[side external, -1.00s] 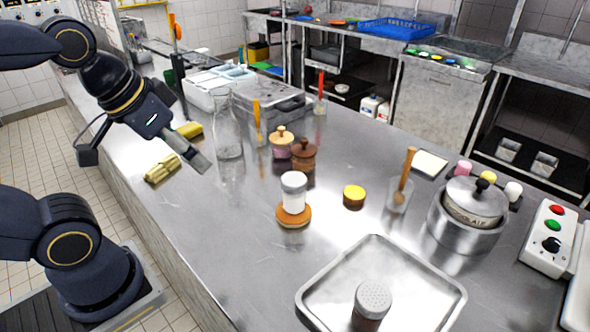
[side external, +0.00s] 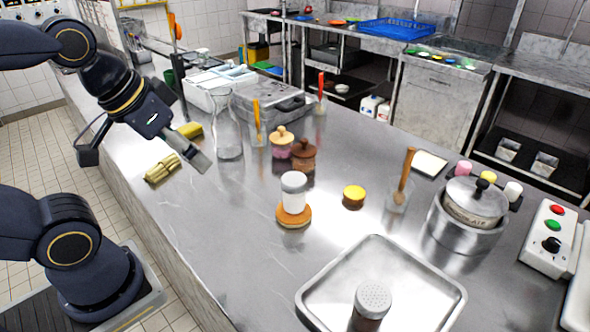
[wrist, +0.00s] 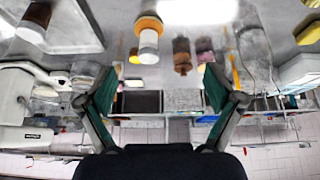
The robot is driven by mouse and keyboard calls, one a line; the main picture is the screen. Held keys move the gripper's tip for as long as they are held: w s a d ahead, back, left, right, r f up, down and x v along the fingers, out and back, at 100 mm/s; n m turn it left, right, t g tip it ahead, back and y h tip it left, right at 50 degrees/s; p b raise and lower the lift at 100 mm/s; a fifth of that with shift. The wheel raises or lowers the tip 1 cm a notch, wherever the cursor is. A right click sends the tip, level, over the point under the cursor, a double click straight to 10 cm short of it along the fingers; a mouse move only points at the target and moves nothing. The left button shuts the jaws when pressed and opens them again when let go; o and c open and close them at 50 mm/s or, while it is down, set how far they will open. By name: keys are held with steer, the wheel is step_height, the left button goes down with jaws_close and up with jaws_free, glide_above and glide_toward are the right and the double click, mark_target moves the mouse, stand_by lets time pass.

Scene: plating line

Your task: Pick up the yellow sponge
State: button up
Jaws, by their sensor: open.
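The yellow sponge (side external: 191,130) looks like a small yellow block lying on the steel counter, left of the glass flask in the side view. A yellow block, which seems to be the same sponge (wrist: 308,33), shows at the right edge of the wrist view. My gripper (side external: 200,162) is above the counter, nearer the side camera than the sponge and apart from it. In the wrist view my gripper (wrist: 160,86) has its two fingers wide apart with nothing held between them.
A pale yellow ridged bundle (side external: 162,168) lies left of my gripper. The glass flask (side external: 227,132) stands close on the right, with lidded jars (side external: 303,157) beyond. A white-topped jar (side external: 293,190) stands on an orange-brown base. A metal tray (side external: 310,297) lies in front.

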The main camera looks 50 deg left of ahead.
steer(key=w+a+r+n+t+h, duration=0.1)
steer(key=w+a+r+n+h, duration=0.15)
steer(key=w+r+n, duration=1.05)
steer(key=w+a+n+y, duration=0.1)
steer(key=w+a+n, duration=0.2)
steer(key=a+n, duration=0.45)
steer(key=w+a+n, duration=0.4)
steer(key=a+n, duration=0.2)
steer(key=a, duration=0.2)
steer(key=s+a+f+n+y, duration=0.1)
steer(key=a+f+n, duration=0.5)
steer(key=a, duration=0.7)
steer(key=s+a+f+n+y, duration=0.1)
steer(key=a+f+n, duration=0.2)
steer(key=a+f, duration=0.7)
steer(key=s+a+f+n+g, duration=0.2)
steer(key=s+a+f, duration=0.4)
steer(key=a, duration=0.2)
glide_above(182, 130)
steer(key=s, duration=0.2)
steer(key=f, duration=0.9)
steer(key=shift+s+d+f, duration=0.1)
steer(key=shift+d+f, duration=0.05)
steer(key=shift+d, duration=0.05)
steer(key=x, duration=0.5)
steer(key=shift+a+f, duration=0.15)
steer(key=shift+f, duration=0.25)
steer(key=c, duration=1)
